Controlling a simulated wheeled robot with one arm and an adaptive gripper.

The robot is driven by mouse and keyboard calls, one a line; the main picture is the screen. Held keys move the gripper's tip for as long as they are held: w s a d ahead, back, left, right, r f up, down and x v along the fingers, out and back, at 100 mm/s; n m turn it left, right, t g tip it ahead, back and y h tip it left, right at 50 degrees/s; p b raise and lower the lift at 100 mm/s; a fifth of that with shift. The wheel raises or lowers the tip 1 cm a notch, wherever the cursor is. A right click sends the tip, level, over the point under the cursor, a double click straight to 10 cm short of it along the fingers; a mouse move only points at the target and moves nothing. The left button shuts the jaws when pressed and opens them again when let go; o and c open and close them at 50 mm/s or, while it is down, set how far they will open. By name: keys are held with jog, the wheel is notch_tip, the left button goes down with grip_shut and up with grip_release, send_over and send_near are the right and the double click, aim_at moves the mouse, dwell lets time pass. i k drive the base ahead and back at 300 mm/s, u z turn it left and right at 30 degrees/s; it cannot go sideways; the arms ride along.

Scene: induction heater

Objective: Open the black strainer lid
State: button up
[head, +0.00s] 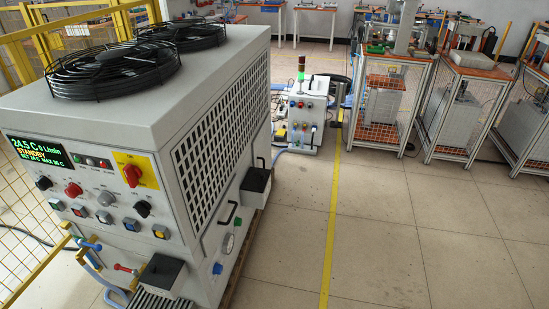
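A small box with a black lid (163,272) sits low at the front corner of the large grey machine (215,130). A second box with a black lid (257,180) is mounted on the machine's right side, below the slotted grille. Both lids look shut. I cannot tell from this view which of them is the strainer lid. My gripper is not in view.
The machine's front panel has a green display (37,150), a red rotary switch (132,175) and several knobs. Blue (88,244) and red (125,268) valve handles stick out below. A smaller grey unit (308,112) stands behind. The tiled floor (400,240) right of the machine is clear.

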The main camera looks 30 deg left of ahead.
aim_at(256, 180)
jog(key=u, duration=0.4)
jog(key=i, duration=1.45)
jog(key=u, duration=1.9)
jog(key=i, duration=0.85)
jog(key=u, duration=0.8)
